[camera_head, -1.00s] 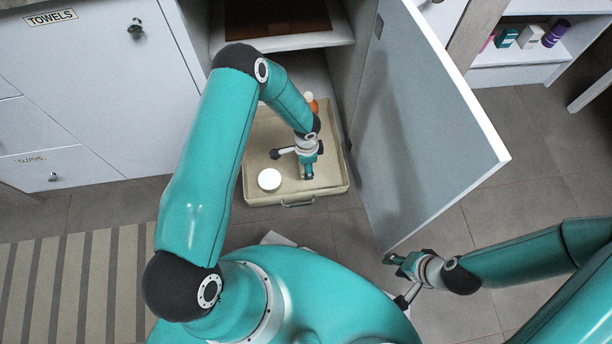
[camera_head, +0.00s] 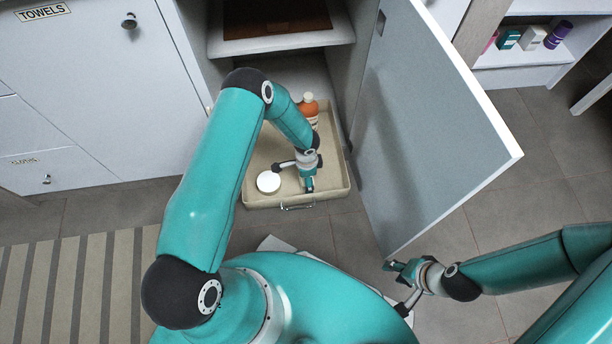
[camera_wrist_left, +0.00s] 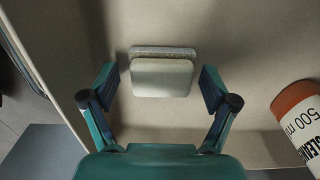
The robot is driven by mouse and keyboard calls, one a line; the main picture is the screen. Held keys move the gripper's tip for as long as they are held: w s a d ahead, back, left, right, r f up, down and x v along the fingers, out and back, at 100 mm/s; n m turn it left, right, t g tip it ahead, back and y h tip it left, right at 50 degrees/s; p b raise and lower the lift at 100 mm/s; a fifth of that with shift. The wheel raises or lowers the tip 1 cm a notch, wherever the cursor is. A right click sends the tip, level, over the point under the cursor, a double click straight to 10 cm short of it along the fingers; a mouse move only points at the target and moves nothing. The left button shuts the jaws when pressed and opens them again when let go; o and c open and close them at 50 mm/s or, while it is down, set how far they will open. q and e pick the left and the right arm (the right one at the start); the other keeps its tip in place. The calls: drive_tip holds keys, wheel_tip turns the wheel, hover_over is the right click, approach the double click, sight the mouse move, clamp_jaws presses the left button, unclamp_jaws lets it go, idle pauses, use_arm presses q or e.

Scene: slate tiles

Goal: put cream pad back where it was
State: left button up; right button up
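In the left wrist view the cream pad (camera_wrist_left: 162,77), a block with a grey rough layer along its far edge, lies on the tray's floor. My left gripper (camera_wrist_left: 158,80) is open, with one finger on either side of the pad and a visible gap to each. In the head view my left gripper (camera_head: 293,178) is low inside the beige tray (camera_head: 330,198); I cannot make out the pad there. My right gripper (camera_head: 394,286) is open and empty, out by the cabinet door's lower corner.
A round white lidded container (camera_head: 268,182) sits in the tray, close to a left finger. An orange bottle (camera_head: 308,108) stands at the tray's back; it also shows in the wrist view (camera_wrist_left: 303,118). The open cabinet door (camera_head: 425,135) stands to the right, and a shelf (camera_head: 285,42) above.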

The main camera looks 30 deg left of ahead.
idle(0.4)
use_arm(q)
drive_tip(key=shift+w+r+p, duration=0.1)
drive_tip(key=shift+r+p, duration=0.15)
drive_tip(key=shift+p, duration=0.1)
wheel_tip(320, 180, up, 16)
drive_tip(key=p, duration=0.5)
drive_tip(key=s+d+r+n+h, duration=0.1)
drive_tip(key=s+d+n+h, duration=0.1)
drive_tip(key=s+d+n, duration=0.3)
drive_tip(key=s+d+r+n+h, duration=0.1)
drive_tip(key=s+d+n, duration=0.4)
drive_tip(key=s, duration=0.8)
drive_tip(key=shift+d+r+n+t+h, duration=0.35)
drive_tip(key=shift+n+h, duration=0.15)
drive_tip(key=shift+n, duration=0.6)
drive_tip(key=shift+w+r, duration=0.1)
